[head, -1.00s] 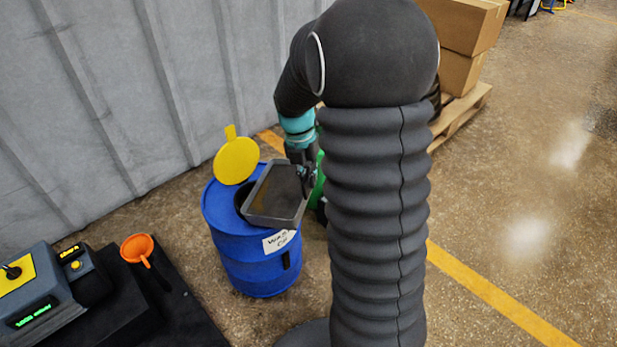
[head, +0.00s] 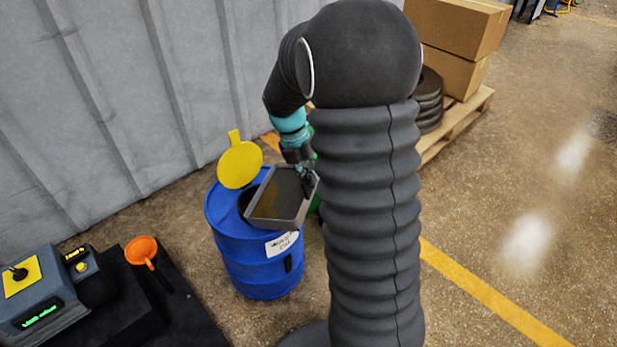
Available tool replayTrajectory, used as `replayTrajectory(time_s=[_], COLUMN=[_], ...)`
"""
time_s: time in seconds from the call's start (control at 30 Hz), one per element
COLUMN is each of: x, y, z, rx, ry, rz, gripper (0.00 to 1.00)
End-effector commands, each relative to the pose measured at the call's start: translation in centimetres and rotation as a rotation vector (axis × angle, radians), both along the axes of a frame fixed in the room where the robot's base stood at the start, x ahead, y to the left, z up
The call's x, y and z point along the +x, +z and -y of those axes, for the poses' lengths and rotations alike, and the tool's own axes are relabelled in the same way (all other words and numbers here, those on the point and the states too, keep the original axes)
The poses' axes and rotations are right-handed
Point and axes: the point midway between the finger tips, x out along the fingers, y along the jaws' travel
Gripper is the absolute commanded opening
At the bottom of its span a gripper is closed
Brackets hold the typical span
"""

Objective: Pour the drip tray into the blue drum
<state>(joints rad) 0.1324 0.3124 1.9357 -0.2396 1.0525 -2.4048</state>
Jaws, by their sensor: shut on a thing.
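The blue drum (head: 258,268) stands on the floor by the grey wall with a white handwritten label on its side. Its yellow lid (head: 240,165) is tipped up at the back, and part of the dark opening shows. My gripper (head: 308,184) is shut on the drip tray (head: 277,222) at its right edge. The grey rectangular tray is over the drum's top, tilted down to the left, and covers part of the opening. Its inside looks dark brownish. I cannot tell whether liquid is flowing out.
A control box (head: 38,292) and an orange funnel (head: 141,250) are on a black base at the lower left. A green object (head: 314,203) is partly hidden behind the tray. Boxes (head: 455,40) and dark rings (head: 430,100) sit on a pallet at the back right. The right floor is clear.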

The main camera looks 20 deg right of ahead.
Motion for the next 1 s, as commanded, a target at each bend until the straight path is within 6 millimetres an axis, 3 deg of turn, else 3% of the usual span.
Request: replayTrajectory(time_s=[1.0], x=[0.7], y=[1.7], z=[-0.7], rx=[-0.085], ry=[0.002], rz=[-0.073], gripper=[0.0])
